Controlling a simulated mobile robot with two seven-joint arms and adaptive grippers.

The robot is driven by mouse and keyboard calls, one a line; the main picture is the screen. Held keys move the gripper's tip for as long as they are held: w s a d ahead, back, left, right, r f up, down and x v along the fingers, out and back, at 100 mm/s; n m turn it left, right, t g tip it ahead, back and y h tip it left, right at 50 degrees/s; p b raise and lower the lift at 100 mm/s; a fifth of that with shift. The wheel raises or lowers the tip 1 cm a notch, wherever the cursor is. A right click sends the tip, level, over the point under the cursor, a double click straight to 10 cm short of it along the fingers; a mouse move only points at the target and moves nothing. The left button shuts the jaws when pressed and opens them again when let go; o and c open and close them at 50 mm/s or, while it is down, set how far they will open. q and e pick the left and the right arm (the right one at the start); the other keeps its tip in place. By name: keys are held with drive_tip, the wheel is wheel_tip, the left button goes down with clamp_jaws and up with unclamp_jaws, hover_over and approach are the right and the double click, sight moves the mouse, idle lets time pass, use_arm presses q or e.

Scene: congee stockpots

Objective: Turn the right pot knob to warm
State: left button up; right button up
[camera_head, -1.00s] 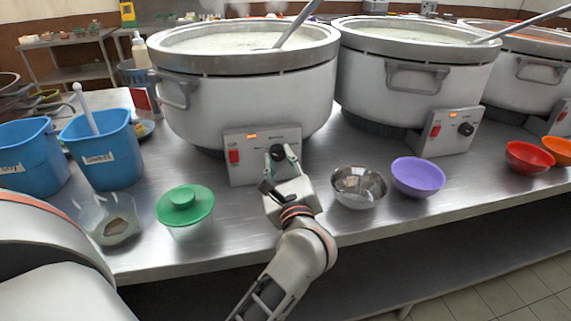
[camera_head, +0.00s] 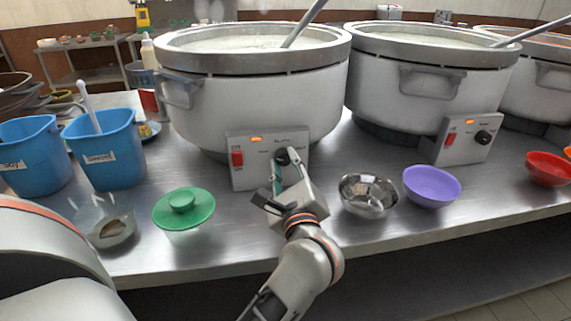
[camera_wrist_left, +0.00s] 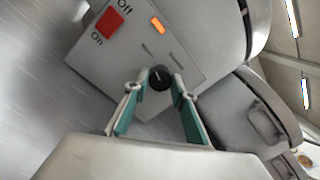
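Three big white stockpots stand in a row: a left pot (camera_head: 240,105), a middle pot (camera_head: 415,90) and a right pot (camera_head: 545,85) cut by the picture edge. The left pot's control panel (camera_head: 250,180) has a red switch, a lit orange lamp and a black knob (camera_head: 282,157). The middle pot's panel has its own black knob (camera_head: 483,137). My left gripper (camera_head: 285,170) is at the left pot's knob, with its teal-padded fingers apart. In the left wrist view the knob (camera_wrist_left: 160,78) lies between the fingertips; contact is unclear. My right gripper is out of view.
A steel bowl (camera_head: 367,197) and purple bowl (camera_head: 431,187) stand right of my left gripper, with a red bowl (camera_head: 548,170) farther right. A green-lidded container (camera_head: 184,212), clear container (camera_head: 110,232) and blue bins (camera_head: 105,155) stand left. Ladles lean from the pots.

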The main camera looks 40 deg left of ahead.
use_arm(q)
drive_tip(key=o, duration=0.4)
drive_tip(key=shift+r, duration=0.1)
wheel_tip(320, 180, up, 10)
idle(0.4)
